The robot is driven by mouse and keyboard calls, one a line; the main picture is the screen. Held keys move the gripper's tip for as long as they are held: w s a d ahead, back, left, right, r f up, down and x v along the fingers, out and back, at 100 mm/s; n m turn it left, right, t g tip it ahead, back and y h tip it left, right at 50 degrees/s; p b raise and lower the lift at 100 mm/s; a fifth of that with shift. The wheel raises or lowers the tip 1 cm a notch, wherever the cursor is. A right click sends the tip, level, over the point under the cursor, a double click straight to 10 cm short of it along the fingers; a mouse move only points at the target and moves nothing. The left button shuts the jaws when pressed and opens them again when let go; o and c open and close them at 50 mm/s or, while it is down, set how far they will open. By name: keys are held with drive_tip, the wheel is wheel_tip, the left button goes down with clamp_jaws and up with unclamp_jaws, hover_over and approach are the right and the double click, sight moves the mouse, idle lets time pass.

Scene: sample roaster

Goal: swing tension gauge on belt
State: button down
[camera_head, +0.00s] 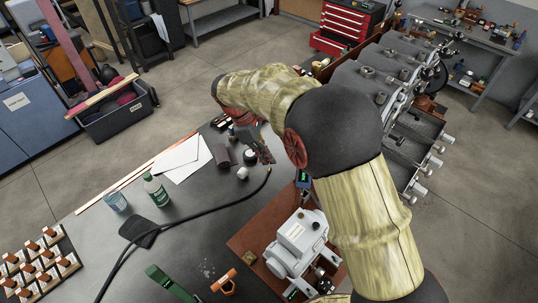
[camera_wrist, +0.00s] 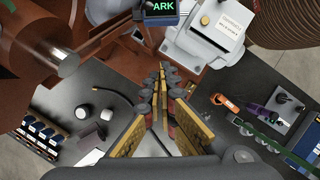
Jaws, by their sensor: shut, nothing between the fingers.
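My gripper (camera_wrist: 165,72) is shut and empty; its yellow-padded fingers meet at the tips in the wrist view. In the head view my gripper (camera_head: 264,154) is over the dark bench, partly behind my arm. A small dark-blue box (camera_wrist: 163,8) with green letters "ARK", cut off by the top edge, is beyond the fingertips, apart from them. It looks like the tension gauge, though I cannot be sure. A similar blue box (camera_head: 304,180) shows beside my arm in the head view. I cannot make out the belt clearly.
A grey motor-like housing (camera_head: 299,240) stands on a reddish-brown plate (camera_head: 250,238). A black cable (camera_head: 190,215) crosses the bench, near a green bottle (camera_head: 155,190) and white sheets (camera_head: 182,158). A silver shaft (camera_wrist: 58,60) and brown metalwork are close at upper left in the wrist view.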

drive_tip(key=s+d+f, duration=0.1)
drive_tip(key=d+f, duration=0.5)
drive_tip(key=shift+d+p, duration=0.15)
drive_tip(key=shift+p, duration=0.3)
